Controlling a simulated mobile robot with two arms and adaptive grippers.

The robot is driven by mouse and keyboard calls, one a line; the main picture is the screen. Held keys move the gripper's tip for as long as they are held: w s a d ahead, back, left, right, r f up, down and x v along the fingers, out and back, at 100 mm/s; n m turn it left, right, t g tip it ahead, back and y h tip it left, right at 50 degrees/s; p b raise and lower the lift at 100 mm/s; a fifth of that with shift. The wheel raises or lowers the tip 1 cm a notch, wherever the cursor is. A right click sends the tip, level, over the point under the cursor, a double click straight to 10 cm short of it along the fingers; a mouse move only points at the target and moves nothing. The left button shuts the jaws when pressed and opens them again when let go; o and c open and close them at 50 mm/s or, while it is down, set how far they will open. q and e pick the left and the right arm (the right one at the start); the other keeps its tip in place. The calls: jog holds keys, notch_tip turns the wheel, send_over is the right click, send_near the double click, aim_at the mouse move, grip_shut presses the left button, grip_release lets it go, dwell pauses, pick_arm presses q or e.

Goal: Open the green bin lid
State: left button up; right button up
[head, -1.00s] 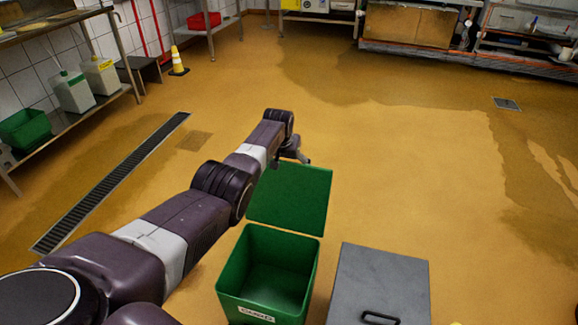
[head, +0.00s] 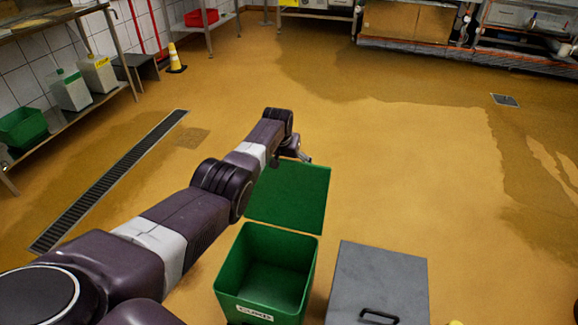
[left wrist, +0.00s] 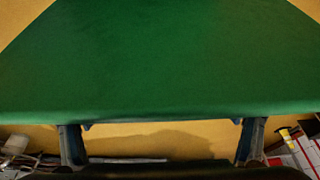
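The green bin (head: 232,284) stands in the lower middle of the head view, with a white label on its front. Its inside is in view and looks empty. The green lid (head: 288,200) is swung open behind the bin; it also fills much of the left wrist view (left wrist: 160,60). My left gripper (head: 302,157) is at the lid's far edge, partly hidden by my arm. In the left wrist view its two fingers (left wrist: 160,142) are wide apart with nothing between them, close to the lid edge; contact cannot be told. My right gripper is not in view.
A grey bin with a closed lid (head: 385,275) and black handle stands right of the green bin. A drain grate (head: 110,180) runs along the floor at left. Shelves line the left wall and back. The floor (head: 420,160) behind the bins is clear.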

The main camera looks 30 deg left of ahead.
pick_arm(q)
jog(key=shift+a+r, duration=0.15)
jog(key=shift+v, duration=0.85)
jog(key=v, duration=1)
jog(key=shift+s, duration=0.1)
